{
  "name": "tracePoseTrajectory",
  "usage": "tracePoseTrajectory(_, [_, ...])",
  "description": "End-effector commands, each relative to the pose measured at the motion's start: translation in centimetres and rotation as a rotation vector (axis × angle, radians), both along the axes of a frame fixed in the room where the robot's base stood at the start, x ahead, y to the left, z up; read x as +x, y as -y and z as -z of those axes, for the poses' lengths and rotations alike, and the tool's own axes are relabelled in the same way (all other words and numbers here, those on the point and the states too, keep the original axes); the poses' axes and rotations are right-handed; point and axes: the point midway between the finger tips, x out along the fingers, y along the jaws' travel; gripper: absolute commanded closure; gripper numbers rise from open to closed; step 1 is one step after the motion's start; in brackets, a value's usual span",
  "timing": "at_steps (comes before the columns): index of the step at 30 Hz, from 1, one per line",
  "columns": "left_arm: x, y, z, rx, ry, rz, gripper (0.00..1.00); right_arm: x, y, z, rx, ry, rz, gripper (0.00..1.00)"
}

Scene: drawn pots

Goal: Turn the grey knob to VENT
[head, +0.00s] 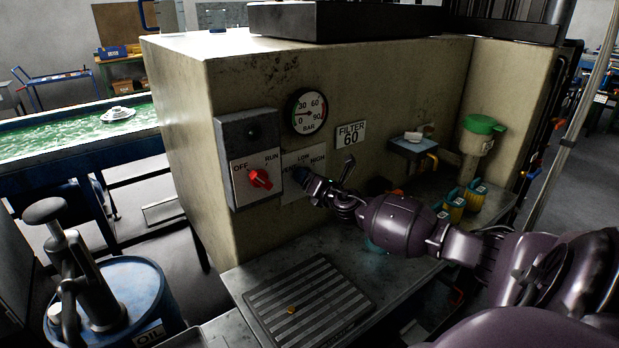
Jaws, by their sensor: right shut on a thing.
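My right gripper (306,178) reaches in from the right and is shut at the pale dial plate (305,160) on the machine's front. The plate reads LOW at the top, HIGH at the right, and a partly covered word starting VEN at the left. The grey knob is hidden behind the gripper's fingers, so its pointing direction cannot be told. The fingers are closed where the knob would sit. My left gripper is not in view.
A red knob (260,178) on a grey box marked OFF and RUN is close left of my gripper. A pressure gauge (307,111) and a FILTER 60 sign (350,134) are above. Below is a slotted drain tray (308,300). A green-lidded container (482,135) stands right.

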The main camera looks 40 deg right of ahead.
Motion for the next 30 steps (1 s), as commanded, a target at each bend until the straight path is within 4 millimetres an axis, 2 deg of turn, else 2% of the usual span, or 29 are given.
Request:
tracePoseTrajectory(9, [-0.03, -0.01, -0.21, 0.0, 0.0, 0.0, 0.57, -0.01, -0.03, 0.05, -0.103, -0.012, -0.001, 0.58])
tracePoseTrajectory(24, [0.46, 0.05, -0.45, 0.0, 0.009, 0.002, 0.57, -0.01, -0.04, 0.08, -0.12, -0.014, -0.001, 0.58])
tracePoseTrajectory(25, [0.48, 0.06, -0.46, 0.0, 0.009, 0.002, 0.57, -0.01, -0.03, 0.08, -0.12, -0.014, -0.001, 0.31])
tracePoseTrajectory(30, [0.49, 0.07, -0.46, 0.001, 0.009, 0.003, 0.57, -0.01, -0.03, 0.08, -0.119, -0.013, 0.0, 0.08])
